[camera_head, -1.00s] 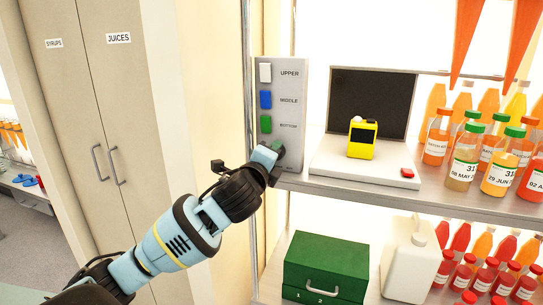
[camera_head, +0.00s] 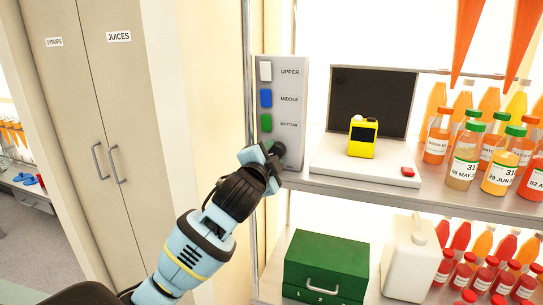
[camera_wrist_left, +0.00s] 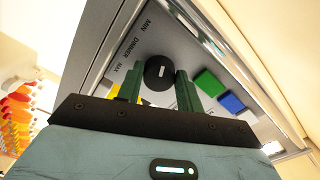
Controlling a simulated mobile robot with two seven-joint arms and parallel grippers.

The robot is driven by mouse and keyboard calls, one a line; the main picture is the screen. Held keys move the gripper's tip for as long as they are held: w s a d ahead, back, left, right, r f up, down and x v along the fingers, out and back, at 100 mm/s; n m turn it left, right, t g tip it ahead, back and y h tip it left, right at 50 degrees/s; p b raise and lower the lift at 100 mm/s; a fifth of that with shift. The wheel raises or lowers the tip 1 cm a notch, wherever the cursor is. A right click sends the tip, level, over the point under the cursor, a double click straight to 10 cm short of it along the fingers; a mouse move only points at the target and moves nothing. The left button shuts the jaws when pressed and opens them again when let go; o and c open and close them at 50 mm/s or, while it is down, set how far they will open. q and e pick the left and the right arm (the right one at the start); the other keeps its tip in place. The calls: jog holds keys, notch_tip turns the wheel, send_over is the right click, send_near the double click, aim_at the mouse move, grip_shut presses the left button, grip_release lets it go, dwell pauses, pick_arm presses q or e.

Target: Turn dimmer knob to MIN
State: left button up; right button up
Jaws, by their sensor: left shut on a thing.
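The black round dimmer knob (camera_wrist_left: 158,72) sits on a grey switch panel (camera_head: 289,84). In the left wrist view it shows a short white mark, and the words MIN, DIMMER and MAX are printed on the panel beside it. I cannot tell exactly where the mark points. My left gripper (camera_head: 273,152) is at the panel's lower end and is shut on the knob, with one green finger on each side in the left wrist view (camera_wrist_left: 158,85). In the head view the gripper partly hides the knob. My right gripper is not in view.
Green, blue and white buttons (camera_head: 266,98) sit above the knob. A white scale-like stand (camera_head: 330,160) with a yellow device (camera_head: 362,139) is to the right, beside bottles. A metal post (camera_head: 250,60) stands close left of the panel. A green box (camera_head: 326,262) is below.

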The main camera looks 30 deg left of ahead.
pick_arm(q)
jog(key=shift+n, duration=0.6)
jog(key=o, duration=1)
jog(key=shift+c, duration=0.2)
jog(key=shift+s, duration=0.1)
jog(key=v, duration=0.7)
jog(key=shift+s, duration=0.3)
